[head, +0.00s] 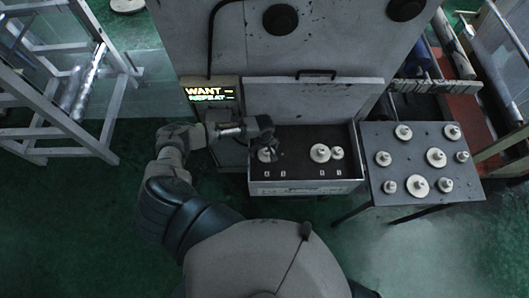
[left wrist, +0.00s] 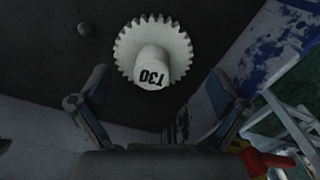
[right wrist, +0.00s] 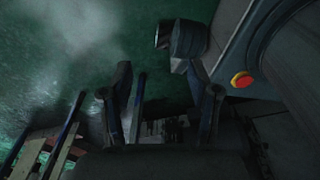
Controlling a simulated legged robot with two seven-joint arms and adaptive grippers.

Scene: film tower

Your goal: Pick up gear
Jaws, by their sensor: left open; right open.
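A white toothed gear marked T30 (left wrist: 153,52) stands on a dark surface in the left wrist view, with a raised hub. My left gripper (left wrist: 158,95) is open, with its fingers on either side below the gear and nothing between them. In the head view, my left gripper (head: 271,143) is over the left part of the open drawer (head: 305,187), partly covering a white gear (head: 264,156). Two more gears, a larger one (head: 320,153) and a smaller one (head: 337,153), stand in the drawer's right part. My right gripper (right wrist: 160,88) is open and empty over the floor.
A dark side table (head: 405,138) at right holds several white gears. A lit sign (head: 210,94) reading WANT and REPEAT is on the grey machine (head: 300,48). A metal frame (head: 60,120) stands at left. A red button (right wrist: 241,80) shows in the right wrist view.

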